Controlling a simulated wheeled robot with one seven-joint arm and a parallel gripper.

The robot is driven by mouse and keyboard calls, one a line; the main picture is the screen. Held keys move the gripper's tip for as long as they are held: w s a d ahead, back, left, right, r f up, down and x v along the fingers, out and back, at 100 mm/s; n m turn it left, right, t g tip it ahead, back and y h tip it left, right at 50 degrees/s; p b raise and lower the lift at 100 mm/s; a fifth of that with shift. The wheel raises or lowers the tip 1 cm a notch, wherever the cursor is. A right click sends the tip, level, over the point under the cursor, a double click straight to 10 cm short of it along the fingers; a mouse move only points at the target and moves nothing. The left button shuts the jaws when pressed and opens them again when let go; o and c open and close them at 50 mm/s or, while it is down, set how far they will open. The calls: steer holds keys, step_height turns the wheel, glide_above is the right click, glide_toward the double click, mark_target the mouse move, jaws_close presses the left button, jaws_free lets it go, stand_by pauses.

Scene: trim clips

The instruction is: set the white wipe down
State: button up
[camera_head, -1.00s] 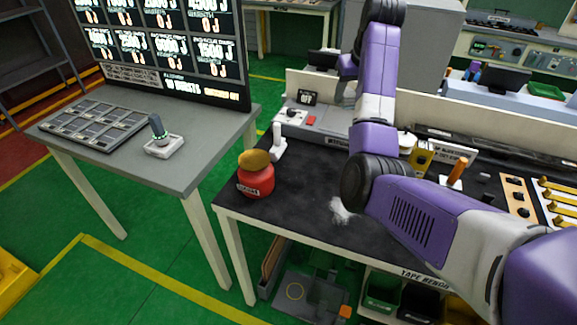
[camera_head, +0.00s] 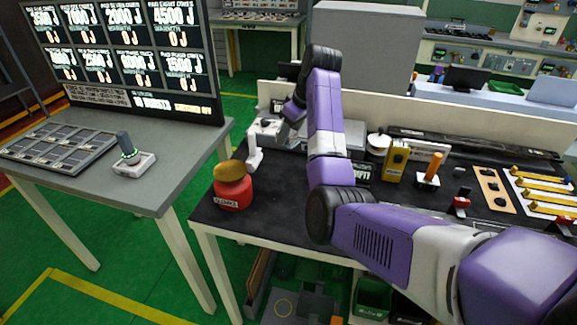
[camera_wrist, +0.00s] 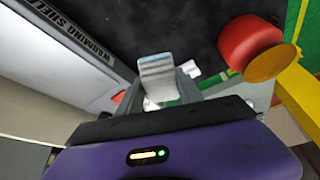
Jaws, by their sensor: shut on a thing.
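The white wipe (camera_wrist: 157,75) shows in the wrist view as a pale, folded-looking piece between my fingers. My gripper (camera_wrist: 158,92) is shut on it, and the fingers hide its lower part. In the head view my gripper (camera_head: 290,115) is small and partly covered by my own arm, over the back left of the dark bench (camera_head: 285,212). I cannot tell whether the wipe touches a surface.
A red pot (camera_head: 233,195) with a brown top (camera_head: 230,172) stands at the bench's left front; it is at right in the wrist view (camera_wrist: 245,40).

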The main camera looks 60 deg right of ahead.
mark_target(285, 169)
step_height(285, 169, down, 11)
steer(key=shift+r+p, duration=0.1)
steer(key=shift+p, duration=0.3)
steer(key=o, duration=1.2)
steer(key=b+v, duration=0.1)
steer(key=v, duration=1.1)
